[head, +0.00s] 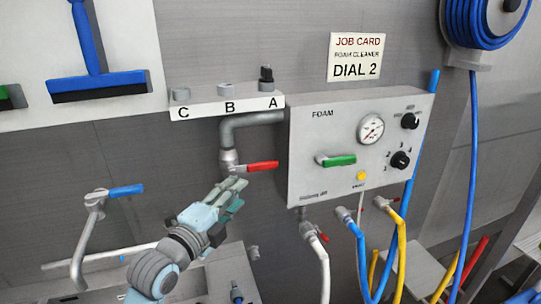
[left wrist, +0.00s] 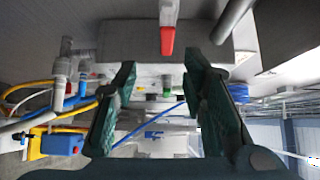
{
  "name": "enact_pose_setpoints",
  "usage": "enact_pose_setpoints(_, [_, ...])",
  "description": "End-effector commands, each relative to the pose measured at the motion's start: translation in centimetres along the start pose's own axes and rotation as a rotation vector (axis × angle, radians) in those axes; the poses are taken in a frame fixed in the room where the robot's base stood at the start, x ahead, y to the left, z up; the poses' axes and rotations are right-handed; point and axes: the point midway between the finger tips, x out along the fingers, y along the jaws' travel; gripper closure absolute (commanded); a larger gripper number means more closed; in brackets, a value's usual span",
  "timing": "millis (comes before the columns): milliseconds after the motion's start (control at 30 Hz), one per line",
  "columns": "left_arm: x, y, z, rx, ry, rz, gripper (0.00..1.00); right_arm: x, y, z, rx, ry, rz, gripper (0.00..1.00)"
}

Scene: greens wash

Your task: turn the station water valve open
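A valve with a red lever handle (head: 262,166) sits on the grey pipe (head: 228,135) at the left of the foam box. The lever points right, roughly level. My left gripper (head: 238,186) is just below and left of the red lever, with no contact that I can make out. In the left wrist view the red lever (left wrist: 167,38) shows beyond the fingertips, near the top middle. The two dark green fingers of my left gripper (left wrist: 162,66) are spread apart with nothing between them. My right gripper is in neither view.
The foam box (head: 300,180) has a green lever (head: 337,160), a gauge (head: 371,129) and two black knobs. Hoses hang below it. A ledge (head: 208,110) marked C, B, A is above the valve. A blue-handled tap (head: 126,190) stands left of my left arm.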

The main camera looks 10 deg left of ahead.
Motion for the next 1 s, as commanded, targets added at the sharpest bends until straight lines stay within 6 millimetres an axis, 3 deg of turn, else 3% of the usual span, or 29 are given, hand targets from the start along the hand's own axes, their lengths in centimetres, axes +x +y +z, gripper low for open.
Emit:
enact_pose_setpoints(167, [2.2, -0.4, -0.2, -0.002, 0.001, -0.006, 0.62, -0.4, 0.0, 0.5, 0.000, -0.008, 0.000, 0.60])
enact_pose_setpoints(400, [9.8, -0.1, 0.0, -0.003, 0.002, 0.002, 0.62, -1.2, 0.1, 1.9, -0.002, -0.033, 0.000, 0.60])
enact_pose_setpoints(600, [13.5, 0.0, 0.0, -0.001, 0.001, 0.002, 0.62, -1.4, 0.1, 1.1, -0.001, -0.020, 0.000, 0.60])
enact_pose_setpoints(767, [14.6, 0.1, 0.0, 0.000, 0.001, 0.002, 0.62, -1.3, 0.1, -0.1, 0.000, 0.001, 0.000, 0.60])
enact_pose_setpoints(967, [14.6, 0.2, 0.0, 0.000, 0.000, 0.002, 0.62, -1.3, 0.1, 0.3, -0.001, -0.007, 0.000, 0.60])
enact_pose_setpoints(1000, [14.6, 0.2, 0.0, 0.000, 0.000, 0.002, 0.66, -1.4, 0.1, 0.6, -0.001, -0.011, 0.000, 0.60])
